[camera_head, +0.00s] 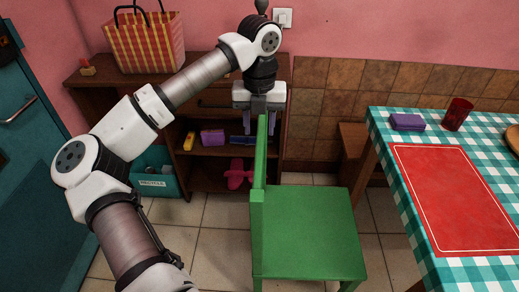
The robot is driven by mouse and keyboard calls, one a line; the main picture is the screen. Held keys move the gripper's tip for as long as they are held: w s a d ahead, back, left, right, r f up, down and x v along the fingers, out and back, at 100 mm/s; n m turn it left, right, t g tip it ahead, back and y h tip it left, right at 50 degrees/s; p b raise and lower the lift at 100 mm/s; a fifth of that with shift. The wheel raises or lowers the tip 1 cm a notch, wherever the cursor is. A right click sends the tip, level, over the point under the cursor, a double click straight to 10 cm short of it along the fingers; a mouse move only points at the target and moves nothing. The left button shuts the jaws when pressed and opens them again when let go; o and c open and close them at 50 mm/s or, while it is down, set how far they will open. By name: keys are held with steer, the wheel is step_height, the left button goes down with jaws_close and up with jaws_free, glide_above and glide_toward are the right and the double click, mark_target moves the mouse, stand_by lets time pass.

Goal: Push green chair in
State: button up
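The green chair (310,235) stands on the tiled floor in the middle of the head view. Its backrest is on the left, seen nearly edge-on, and its seat extends right toward the table (391,190). A floor gap shows between the seat and the table at the back right. My gripper (262,124) points down at the far top end of the backrest. Its two purple fingers are spread apart, one showing on each side of the backrest top. The backrest hides part of the gripper, and I cannot tell whether they touch.
The table has a teal checked cloth with a red mat (455,198), a purple box (407,122) and a red cup (456,114). A brown shelf (205,185) with small items stands behind at left. A teal bin (153,178) is on the floor. A dark wooden seat (352,137) is near the back wall.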

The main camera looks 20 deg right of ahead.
mark_target(260, 145)
step_height(260, 145, down, 9)
steer(key=shift+r+p, duration=0.15)
steer(key=shift+p, duration=0.2)
jaws_close()
